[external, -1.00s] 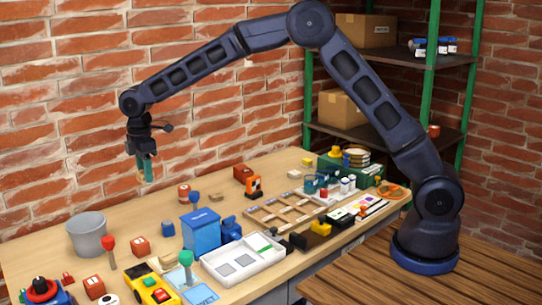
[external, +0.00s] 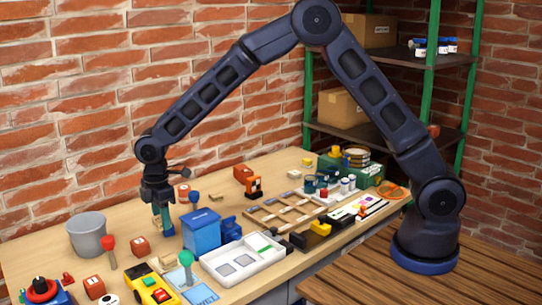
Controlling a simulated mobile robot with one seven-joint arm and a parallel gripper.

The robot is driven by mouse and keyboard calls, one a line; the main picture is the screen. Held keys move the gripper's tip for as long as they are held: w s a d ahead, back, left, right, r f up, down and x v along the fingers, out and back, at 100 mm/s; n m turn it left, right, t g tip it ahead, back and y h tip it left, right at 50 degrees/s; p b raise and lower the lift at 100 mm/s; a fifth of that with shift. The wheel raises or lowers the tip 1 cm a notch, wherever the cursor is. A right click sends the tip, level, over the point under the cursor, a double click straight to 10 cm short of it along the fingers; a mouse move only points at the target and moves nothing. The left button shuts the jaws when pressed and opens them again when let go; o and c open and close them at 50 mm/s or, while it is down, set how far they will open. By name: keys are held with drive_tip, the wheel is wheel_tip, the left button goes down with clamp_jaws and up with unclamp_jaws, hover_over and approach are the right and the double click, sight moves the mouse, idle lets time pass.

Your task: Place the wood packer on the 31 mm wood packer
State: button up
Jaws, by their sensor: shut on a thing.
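My gripper (external: 162,218) points down over the left part of the workbench, left of the blue box. Its teal fingers are shut on a small pale wood packer (external: 157,226), mostly hidden between them. The gap between the packer and the bench is hard to judge. Small pale wood pieces lie on the bench: one behind the blue box (external: 216,197), others near the front (external: 166,262) and further back (external: 294,174). I cannot tell which of them is the 31 mm wood packer.
A blue box (external: 201,232) stands right of the gripper, and a small blue object (external: 168,230) lies close by it. A grey bucket (external: 87,234) is to the left. A white tray (external: 243,258) and yellow toy (external: 150,288) crowd the front. A brick wall (external: 60,110) stands behind.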

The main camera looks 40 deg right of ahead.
sight(167, 255)
wheel_tip(167, 255, down, 10)
drive_tip(key=shift+r, duration=0.1)
idle(0.4)
drive_tip(key=o, duration=0.9)
drive_tip(key=shift+o, duration=0.2)
wheel_tip(167, 255, up, 12)
drive_tip(key=shift+r, duration=0.1)
